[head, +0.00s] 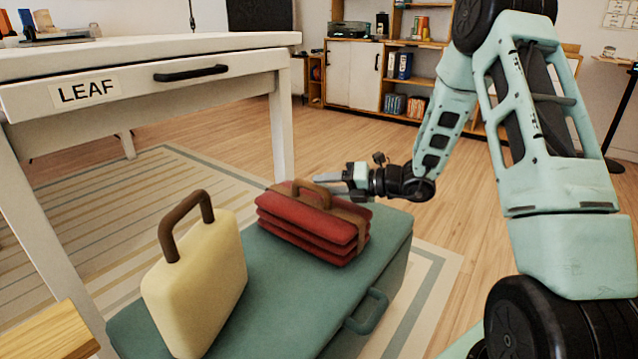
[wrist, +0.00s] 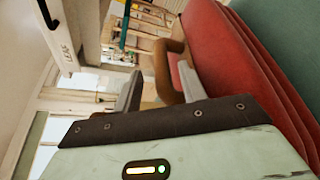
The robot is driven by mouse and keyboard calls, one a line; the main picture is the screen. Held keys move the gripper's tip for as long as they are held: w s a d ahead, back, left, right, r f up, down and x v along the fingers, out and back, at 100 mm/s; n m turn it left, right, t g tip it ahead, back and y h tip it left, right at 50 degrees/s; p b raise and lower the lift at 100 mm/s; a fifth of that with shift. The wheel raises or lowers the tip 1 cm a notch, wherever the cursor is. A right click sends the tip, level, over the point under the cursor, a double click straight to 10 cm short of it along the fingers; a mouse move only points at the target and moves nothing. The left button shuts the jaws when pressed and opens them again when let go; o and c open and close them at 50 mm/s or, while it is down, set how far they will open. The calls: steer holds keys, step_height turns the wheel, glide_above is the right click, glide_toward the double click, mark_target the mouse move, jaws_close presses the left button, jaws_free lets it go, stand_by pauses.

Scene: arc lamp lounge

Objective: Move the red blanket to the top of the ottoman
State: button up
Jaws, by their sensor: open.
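The red blanket (head: 312,222) is folded in layers with a brown strap and an arched brown handle. It lies on the top of the teal ottoman (head: 285,290), toward the far end. My gripper (head: 328,181) is open, just above the blanket at its handle. In the wrist view the open fingers (wrist: 160,82) stand on either side of the brown handle (wrist: 163,66), in line with it; I cannot tell whether they touch it. The red blanket (wrist: 235,65) fills the right of that view, with the teal ottoman top (wrist: 300,30) at the upper right corner.
A cream case (head: 198,285) with a brown handle stands upright on the ottoman's near left part. A white table with a drawer labelled LEAF (head: 130,88) stands close on the left. A striped rug (head: 120,215) lies below. Shelves (head: 395,80) stand behind, with open wooden floor before them.

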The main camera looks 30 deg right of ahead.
steer(key=p+v, duration=0.2)
steer(key=v, duration=0.7)
steer(key=shift+s+d+p, duration=0.1)
steer(key=shift+p, duration=0.3)
steer(key=a+n+g, duration=0.1)
steer(key=a+n, duration=0.1)
steer(key=a, duration=0.1)
steer(key=s+a+r+n+g+y, duration=0.1)
steer(key=a+n, duration=0.1)
steer(key=a, duration=0.1)
steer(key=a+r+n+g+y, duration=0.1)
steer(key=a+n+g, duration=0.1)
steer(key=a, duration=0.1)
steer(key=shift+s+a, duration=0.15)
steer(key=shift+s, duration=0.1)
steer(key=s+a+r+n+g, duration=0.1)
steer(key=s+a+n+g, duration=0.7)
steer(key=a+n, duration=0.4)
steer(key=s+a+n+h, duration=0.3)
steer(key=s+n+h, duration=0.1)
steer(key=n, duration=0.5)
steer(key=s+a+r+n+h, duration=0.1)
steer(key=s+a+n+h, duration=0.2)
steer(key=s+n, duration=0.4)
steer(key=s+a+r+n+h, duration=0.1)
steer(key=s+a+n+h, duration=0.2)
steer(key=n, duration=1)
steer(key=s+h, duration=0.1)
steer(key=s, duration=0.2)
steer(key=shift+h, duration=0.3)
